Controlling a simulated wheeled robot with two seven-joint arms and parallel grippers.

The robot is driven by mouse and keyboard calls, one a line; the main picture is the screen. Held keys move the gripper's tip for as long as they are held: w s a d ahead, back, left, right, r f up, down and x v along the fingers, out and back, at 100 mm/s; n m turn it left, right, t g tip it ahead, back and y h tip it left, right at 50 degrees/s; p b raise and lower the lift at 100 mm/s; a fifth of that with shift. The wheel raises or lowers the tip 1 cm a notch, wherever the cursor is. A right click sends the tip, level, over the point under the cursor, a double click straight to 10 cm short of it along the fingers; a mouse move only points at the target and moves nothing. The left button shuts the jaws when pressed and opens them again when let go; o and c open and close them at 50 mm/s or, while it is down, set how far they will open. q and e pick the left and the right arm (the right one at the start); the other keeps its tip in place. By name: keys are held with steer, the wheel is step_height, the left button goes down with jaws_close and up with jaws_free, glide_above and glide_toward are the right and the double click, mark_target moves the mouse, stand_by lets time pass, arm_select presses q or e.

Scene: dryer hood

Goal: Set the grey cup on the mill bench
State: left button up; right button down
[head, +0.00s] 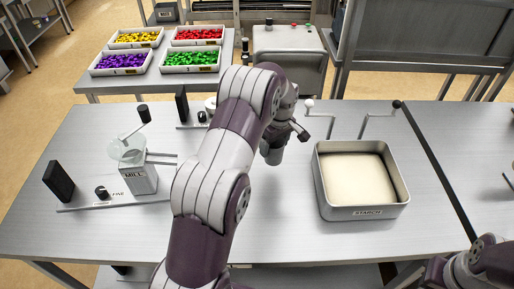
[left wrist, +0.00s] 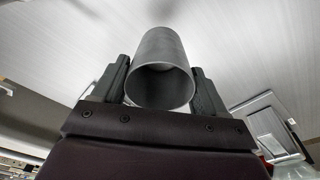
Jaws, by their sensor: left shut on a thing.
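The grey cup (left wrist: 162,85) is a plain round cup held between the two fingers of my left gripper (left wrist: 163,88) in the left wrist view, its open mouth toward the camera. In the head view the cup (head: 271,152) shows below my left gripper (head: 287,135), partly hidden by it. The gap between the cup and the grey metal mill bench (head: 285,222) is hard to judge. The mill (head: 138,177) stands at the left of the bench with a clear hopper and a crank. A dark tip of what seems my right gripper (head: 508,183) shows at the right edge.
A starch tray (head: 361,211) stands right of the cup, with two crank handles (head: 363,118) behind it. A dark seam crosses the bench farther right. Trays of coloured pieces (head: 192,62) are on a table behind. The bench front between mill and tray is bare, partly covered by my left arm.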

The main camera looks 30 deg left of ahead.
arm_select(q)
steer(key=a+f+p, duration=0.1)
steer(key=f, duration=0.1)
steer(key=a+f, duration=0.1)
steer(key=f, duration=0.1)
steer(key=a+f+p, duration=0.1)
steer(key=a+f, duration=0.1)
steer(key=shift+w+f+p, duration=0.2)
steer(key=shift+w+p, duration=0.05)
steer(key=shift+p, duration=0.1)
steer(key=shift+w+a+f, duration=0.1)
steer(key=shift+f, duration=0.2)
steer(key=o, duration=1.2)
steer(key=shift+r, duration=0.1)
